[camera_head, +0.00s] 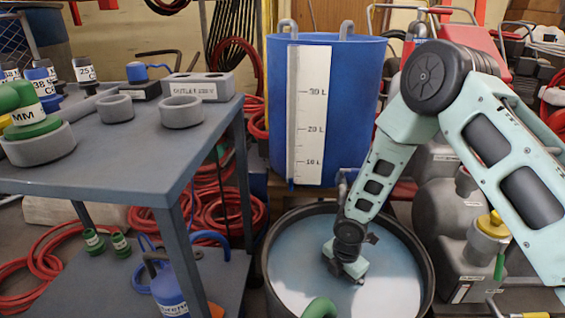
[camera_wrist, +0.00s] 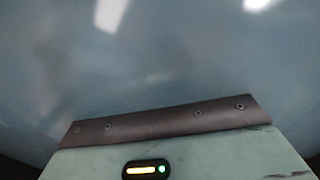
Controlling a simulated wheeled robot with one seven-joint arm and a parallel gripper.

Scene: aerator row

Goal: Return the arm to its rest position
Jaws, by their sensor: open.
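My gripper (camera_head: 347,266) hangs at the end of my pale green arm in the head view, over the round dark tub (camera_head: 268,262). It is open, and I see nothing held in it. The tub holds a pale blue, shiny, liquid-like surface (camera_head: 300,270). I cannot tell whether my gripper touches that surface. In the wrist view, the gripper's dark edge (camera_wrist: 160,122) and pale housing fill the bottom, and the same bluish surface (camera_wrist: 160,60) fills the rest. The fingertips are not clear there. My arm reaches down from the upper right.
A grey table (camera_head: 150,150) with rings, bottles and a labelled block stands left. A blue graduated tank (camera_head: 355,110) stands behind the tub. Grey canisters (camera_head: 440,220) are at right. A green curved part (camera_head: 320,308) shows at the tub's front. Red hoses (camera_head: 220,215) lie behind the table.

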